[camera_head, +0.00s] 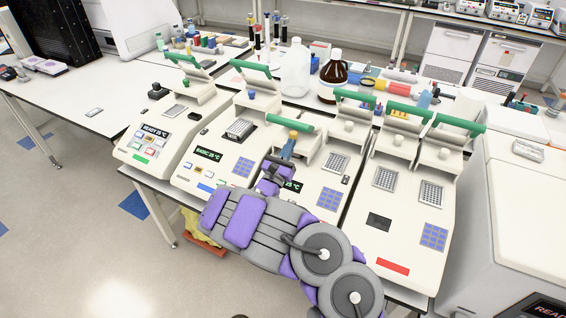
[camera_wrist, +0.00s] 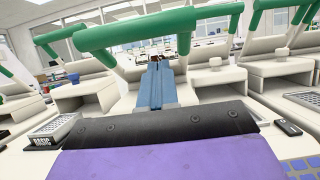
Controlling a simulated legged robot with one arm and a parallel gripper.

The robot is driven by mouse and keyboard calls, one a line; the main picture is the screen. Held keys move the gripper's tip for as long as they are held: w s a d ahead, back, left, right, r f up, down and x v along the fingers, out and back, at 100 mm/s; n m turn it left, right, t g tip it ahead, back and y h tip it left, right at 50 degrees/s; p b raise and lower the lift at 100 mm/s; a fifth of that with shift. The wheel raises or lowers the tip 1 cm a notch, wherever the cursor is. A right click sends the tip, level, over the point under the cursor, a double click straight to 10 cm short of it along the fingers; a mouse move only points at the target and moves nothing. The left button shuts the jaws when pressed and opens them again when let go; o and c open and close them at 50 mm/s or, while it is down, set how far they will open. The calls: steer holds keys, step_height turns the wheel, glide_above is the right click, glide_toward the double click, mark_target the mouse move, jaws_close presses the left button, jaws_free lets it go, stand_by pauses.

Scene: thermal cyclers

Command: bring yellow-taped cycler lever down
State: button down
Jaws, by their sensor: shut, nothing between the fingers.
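My gripper (camera_head: 288,148) is shut and empty at the third cycler (camera_head: 325,200) from the left. Its blue fingers also show in the wrist view (camera_wrist: 157,85), pointing at a green lever bar. This bar (camera_head: 290,124) sits lower and nearer than the other levers in the head view; in the wrist view it crosses above the fingertips (camera_wrist: 140,30). The fingertips look close beneath or beside it; I cannot tell whether they touch. No yellow tape is clearly visible on a cycler front; my arm hides much of the third cycler's front.
Other green levers stand raised, including one at the left (camera_head: 183,62), one on the second cycler (camera_head: 256,68) and a close neighbour on the right (camera_head: 355,96). The right cycler carries red tape (camera_head: 393,267). Bottles (camera_head: 332,76) stand behind. The floor at left is clear.

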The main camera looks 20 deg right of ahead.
mark_target(296, 123)
steer(key=shift+w+d+r, duration=0.15)
steer(key=shift+r, duration=0.55)
steer(key=shift+w+d+r, duration=0.15)
steer(key=shift+r, duration=0.5)
steer(key=shift+w+r, duration=0.1)
steer(key=shift+r, duration=0.05)
